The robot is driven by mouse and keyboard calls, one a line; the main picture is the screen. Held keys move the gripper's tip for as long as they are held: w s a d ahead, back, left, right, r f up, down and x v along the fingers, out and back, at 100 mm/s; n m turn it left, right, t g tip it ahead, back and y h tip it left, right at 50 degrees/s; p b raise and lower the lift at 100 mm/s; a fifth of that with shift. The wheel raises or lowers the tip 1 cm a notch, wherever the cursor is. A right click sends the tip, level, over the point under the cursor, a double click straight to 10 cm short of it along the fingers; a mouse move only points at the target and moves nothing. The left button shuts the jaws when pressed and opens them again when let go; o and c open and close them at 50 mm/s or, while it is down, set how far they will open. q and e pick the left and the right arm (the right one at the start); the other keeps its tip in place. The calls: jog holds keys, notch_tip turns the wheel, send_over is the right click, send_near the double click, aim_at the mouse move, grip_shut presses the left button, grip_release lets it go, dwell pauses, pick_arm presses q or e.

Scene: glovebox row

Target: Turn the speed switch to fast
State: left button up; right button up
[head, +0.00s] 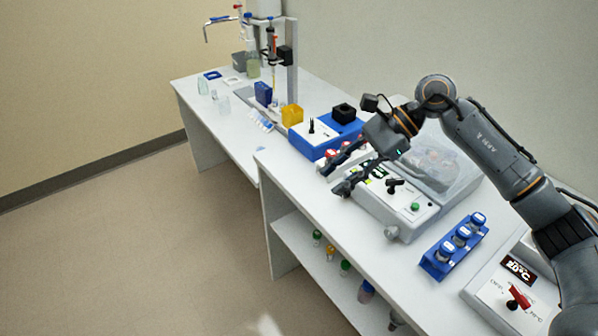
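Three devices carry levers, and I cannot read which one is the speed switch. A blue and white box has a small upright black lever (311,126). A white device with a clear lid (440,165) has a black lever (395,185) and a green button (415,207) on its front panel. A device at the lower right has a red lever (518,297) beside a dark display. My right gripper (333,179) is open and empty, its fingers apart over the left end of the clear-lidded device, left of its black lever. It partly hides that panel. My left gripper is not in view.
A blue rack (455,247) with capped vials stands right of the clear-lidded device. Red-capped items sit behind my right gripper. A yellow box (292,115) and a stand (291,60) are on the far bench. The floor (130,240) at left is clear.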

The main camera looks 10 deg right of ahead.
jog(key=a+r+m+t+y, duration=0.1)
jog(key=a+r+m+y, duration=0.1)
jog(key=a+y, duration=0.2)
jog(key=shift+a, duration=1.9)
